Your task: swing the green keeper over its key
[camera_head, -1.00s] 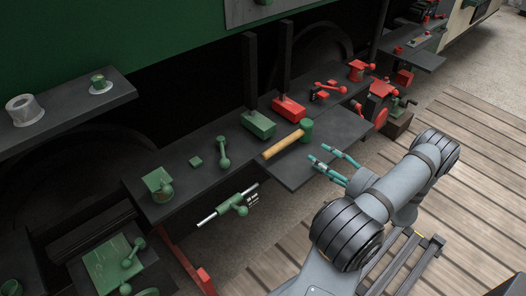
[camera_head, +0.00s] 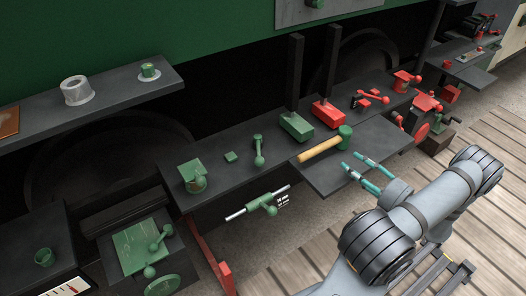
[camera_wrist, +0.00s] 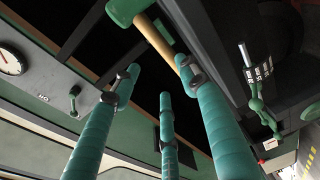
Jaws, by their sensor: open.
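The green keeper appears to be the ball-ended green lever (camera_head: 258,152) on the dark shelf in the head view. It lies roughly front to back, ball toward the front edge. A small flat green block (camera_head: 231,156), probably its key, sits to its left, apart and uncovered. My gripper (camera_head: 351,161) has teal fingers, spread and empty, over the shelf's front right extension, well right of the keeper. In the wrist view, my gripper (camera_wrist: 158,80) also shows nothing between its fingers. I cannot pick out the keeper or key there with certainty.
A hammer (camera_head: 322,149) lies between the keeper and my gripper; its head (camera_wrist: 127,9) shows in the wrist view. Green (camera_head: 296,126) and red (camera_head: 328,114) blocks with tall dark posts stand behind. A green fixture (camera_head: 194,177) stands left. A green handled tool (camera_head: 265,204) hangs in front.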

